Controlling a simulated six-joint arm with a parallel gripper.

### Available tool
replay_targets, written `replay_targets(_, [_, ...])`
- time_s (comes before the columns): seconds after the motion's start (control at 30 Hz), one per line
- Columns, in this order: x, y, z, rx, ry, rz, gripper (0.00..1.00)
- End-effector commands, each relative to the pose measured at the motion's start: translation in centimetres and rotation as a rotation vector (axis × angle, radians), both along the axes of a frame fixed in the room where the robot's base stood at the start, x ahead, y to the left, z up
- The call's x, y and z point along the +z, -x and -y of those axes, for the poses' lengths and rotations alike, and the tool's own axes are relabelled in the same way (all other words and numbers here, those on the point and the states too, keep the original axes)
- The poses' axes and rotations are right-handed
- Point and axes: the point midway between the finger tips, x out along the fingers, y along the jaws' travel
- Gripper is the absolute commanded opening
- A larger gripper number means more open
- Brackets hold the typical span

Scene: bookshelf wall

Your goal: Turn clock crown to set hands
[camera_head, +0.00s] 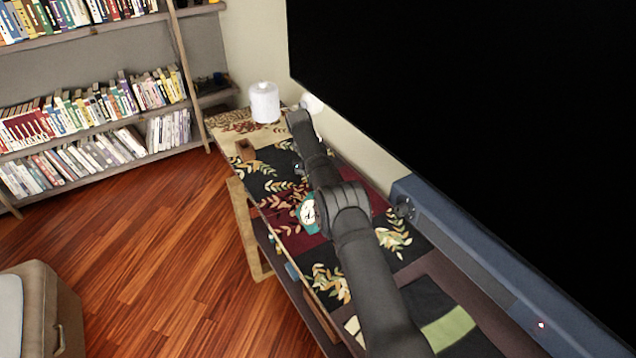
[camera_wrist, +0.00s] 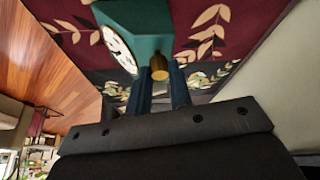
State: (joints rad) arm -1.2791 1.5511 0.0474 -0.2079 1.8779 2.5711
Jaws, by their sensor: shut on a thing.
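The clock (camera_head: 308,213) is teal with a white round face, and it sits on the patterned cabinet top, partly hidden by my arm in the head view. In the wrist view the teal clock body (camera_wrist: 140,28) is at the top, with its white face to the left. The brass crown (camera_wrist: 159,69) sticks out from the clock's side facing the wrist camera. My gripper (camera_wrist: 160,78) has its two dark fingers on either side of the crown, shut on it. In the head view my arm hides the fingertips and the crown.
A large black screen (camera_head: 480,120) and a blue-grey bar (camera_head: 480,260) flank the right side. Bookshelves (camera_head: 90,90) stand back left.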

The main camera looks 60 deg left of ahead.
Motion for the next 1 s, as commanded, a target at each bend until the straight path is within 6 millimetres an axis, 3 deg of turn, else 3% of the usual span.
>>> replay_targets(0.1, [0.0,0.0,0.0,0.001,0.0,0.0,0.0])
replay_targets(0.13, [0.0,0.0,0.0,0.001,0.0,0.0,0.25])
replay_targets(0.23, [0.0,0.0,0.0,0.001,0.0,0.001,0.41])
replay_targets(0.57, [0.3,0.0,0.0,0.001,-0.001,0.0,0.41])
replay_targets(0.67, [1.4,0.0,0.0,0.001,-0.001,0.0,0.41])
replay_targets(0.8, [4.2,0.0,0.0,0.001,-0.005,0.002,0.41])
replay_targets(1.0, [5.2,-1.0,1.2,0.0,0.0,0.001,0.41])
